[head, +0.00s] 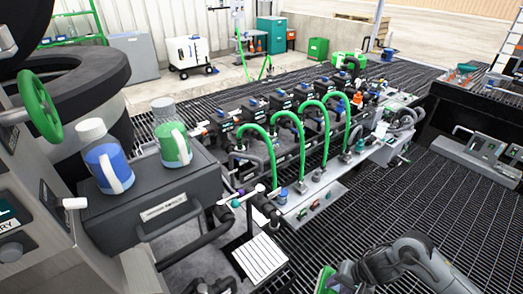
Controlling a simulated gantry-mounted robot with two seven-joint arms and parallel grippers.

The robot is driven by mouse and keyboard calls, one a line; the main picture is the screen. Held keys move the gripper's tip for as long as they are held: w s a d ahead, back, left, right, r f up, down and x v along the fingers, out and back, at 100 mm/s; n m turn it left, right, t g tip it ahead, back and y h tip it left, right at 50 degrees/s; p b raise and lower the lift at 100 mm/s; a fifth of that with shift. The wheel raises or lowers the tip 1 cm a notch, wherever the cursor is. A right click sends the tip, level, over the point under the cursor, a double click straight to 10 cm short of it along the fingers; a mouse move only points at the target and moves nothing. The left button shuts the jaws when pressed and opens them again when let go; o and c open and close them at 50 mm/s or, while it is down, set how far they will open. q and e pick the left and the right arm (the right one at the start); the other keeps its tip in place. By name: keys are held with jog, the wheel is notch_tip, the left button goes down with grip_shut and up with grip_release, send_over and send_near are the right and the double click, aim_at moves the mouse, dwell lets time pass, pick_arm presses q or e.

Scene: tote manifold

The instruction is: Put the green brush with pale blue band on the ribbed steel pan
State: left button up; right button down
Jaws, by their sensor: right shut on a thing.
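The green brush (325,281) shows at the bottom edge, partly cut off by the frame. My right gripper (342,277) is shut on it, at the end of my right arm, which comes in from the lower right. The pale blue band cannot be made out. A pale ribbed steel pan (262,257) lies to the left of the brush, apart from it, and looks empty. My left gripper is not seen.
A manifold with arched green hoses (302,135) stands behind the pan. A dark box (152,208) at left carries a blue-labelled bottle (107,163) and a green-labelled bottle (172,140). A T-handle valve (248,196) rises behind the pan. Dark grating floor is open at right.

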jog(key=r, duration=0.1)
jog(key=r+n, duration=0.1)
jog(key=a+r+n, duration=0.1)
jog(key=r, duration=0.1)
jog(key=shift+w+g, duration=0.3)
jog(key=s+r+n+p, duration=0.1)
jog(key=s+r+p, duration=0.1)
jog(key=r+p, duration=1.6)
jog(key=s+r+n+g+p, duration=0.1)
jog(key=s+r+n+p, duration=0.1)
jog(key=r+p, duration=1.7)
jog(key=shift+s+a+y+p, duration=0.3)
jog(key=shift+s+a+p, duration=0.15)
jog(key=shift+s, duration=0.4)
jog(key=shift+r, duration=0.1)
